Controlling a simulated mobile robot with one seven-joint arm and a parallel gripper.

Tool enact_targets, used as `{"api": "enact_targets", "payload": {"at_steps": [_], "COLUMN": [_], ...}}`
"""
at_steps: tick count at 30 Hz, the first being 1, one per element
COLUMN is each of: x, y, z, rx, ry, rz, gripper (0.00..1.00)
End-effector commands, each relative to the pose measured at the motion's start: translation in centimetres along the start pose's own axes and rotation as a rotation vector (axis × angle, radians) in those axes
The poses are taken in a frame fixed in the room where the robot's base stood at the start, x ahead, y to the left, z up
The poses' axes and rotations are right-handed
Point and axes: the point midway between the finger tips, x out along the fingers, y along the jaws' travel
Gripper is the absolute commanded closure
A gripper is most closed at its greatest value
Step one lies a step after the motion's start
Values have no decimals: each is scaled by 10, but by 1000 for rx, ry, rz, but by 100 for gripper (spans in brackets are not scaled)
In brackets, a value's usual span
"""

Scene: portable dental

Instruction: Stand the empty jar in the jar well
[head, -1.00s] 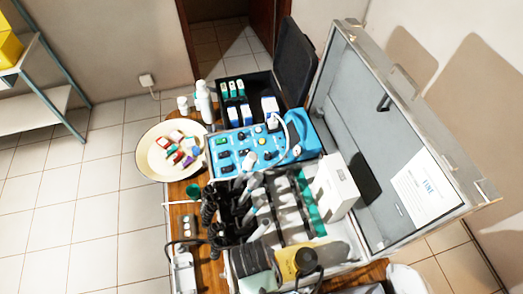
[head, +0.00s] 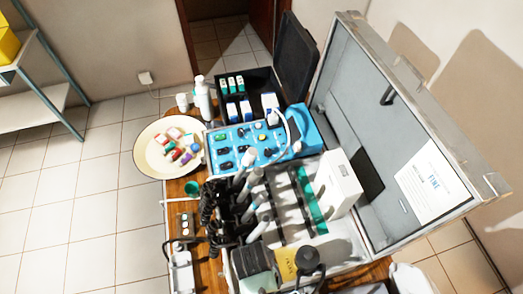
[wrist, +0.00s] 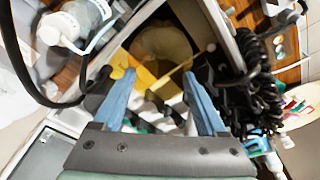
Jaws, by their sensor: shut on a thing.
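My gripper (wrist: 160,78) fills the lower middle of the wrist view. Its two blue fingers are apart, with something held between them. I take it for the jar, but its outline is lost among yellow, white and dark shapes. Beyond the fingertips is a dark square-edged opening with a round beige surface (wrist: 163,45). It may be the jar well, but I cannot tell for sure. In the head view a dark-capped container with a yellow label (head: 286,264) stands at the near end of the open case (head: 345,248). I cannot make out my gripper in the head view.
A clear bottle with a white cap (wrist: 50,28) is at the upper left of the wrist view. Coiled black cables (wrist: 250,85) crowd the right. In the head view, a blue control panel (head: 240,148) and a round bowl of small items (head: 143,150) lie farther back.

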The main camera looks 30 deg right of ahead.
Motion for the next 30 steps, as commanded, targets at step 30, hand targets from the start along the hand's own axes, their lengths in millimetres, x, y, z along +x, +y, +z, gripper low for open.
{"api": "enact_targets", "payload": {"at_steps": [30], "x": [22], "y": [0], "z": [3], "rx": [0], "ry": [0], "rz": [0], "gripper": [100]}}
